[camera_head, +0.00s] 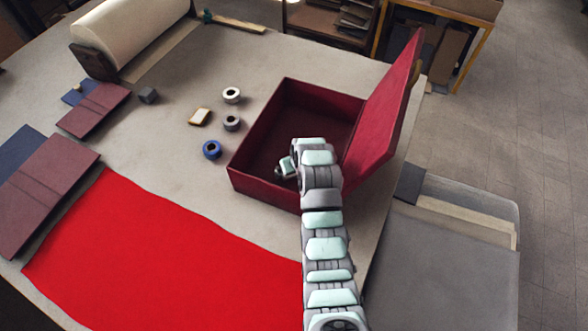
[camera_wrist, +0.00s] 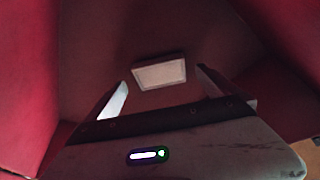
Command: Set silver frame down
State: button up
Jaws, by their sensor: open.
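The silver frame (camera_wrist: 160,73) is a small pale rectangle with a lighter centre, seen in the wrist view inside the red box (camera_head: 262,125). It appears to lie on the box floor, just past my fingertips. My gripper (camera_wrist: 163,84) is open, with one finger on each side of the frame's near end; I cannot tell if either touches it. In the head view my gripper (camera_head: 286,168) is down inside the box, and my arm hides part of the box's front right. The frame cannot be made out there.
The box's lid (camera_head: 388,115) stands open on the right. Left of the box lie several small rings and a small tan-topped block (camera_head: 200,117). Red velvet (camera_head: 165,255) covers the table's front. Maroon book covers (camera_head: 50,190) lie at left, near a cream roll (camera_head: 130,30).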

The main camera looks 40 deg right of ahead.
jog(key=b+v, duration=0.1)
jog(key=v, duration=0.8)
jog(key=shift+r, duration=0.3)
